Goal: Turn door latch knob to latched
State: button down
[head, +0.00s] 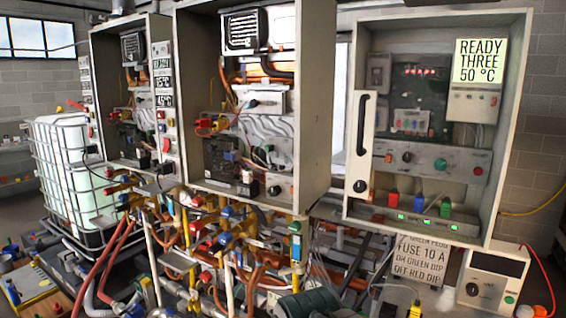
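The right-hand cabinet (428,14) has a narrow off-white door panel (368,116) at the left of its opening. The panel carries a long black vertical handle (362,125). Below the handle is a small round black knob (361,186), which looks like the door latch knob. Its pointer is too small to read, so I cannot tell its setting. The cabinet interior shows to the right of the panel. My gripper is not in view.
Inside that cabinet are a panel with several knobs (441,164) and coloured switches below. Two more open cabinets (252,110) stand to the left. Dense pipes and valves (215,250) fill the space below. A white box (492,277) and a lettered sign (419,258) sit lower right.

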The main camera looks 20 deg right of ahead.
aim_at(360, 186)
jog(key=z, duration=1.35)
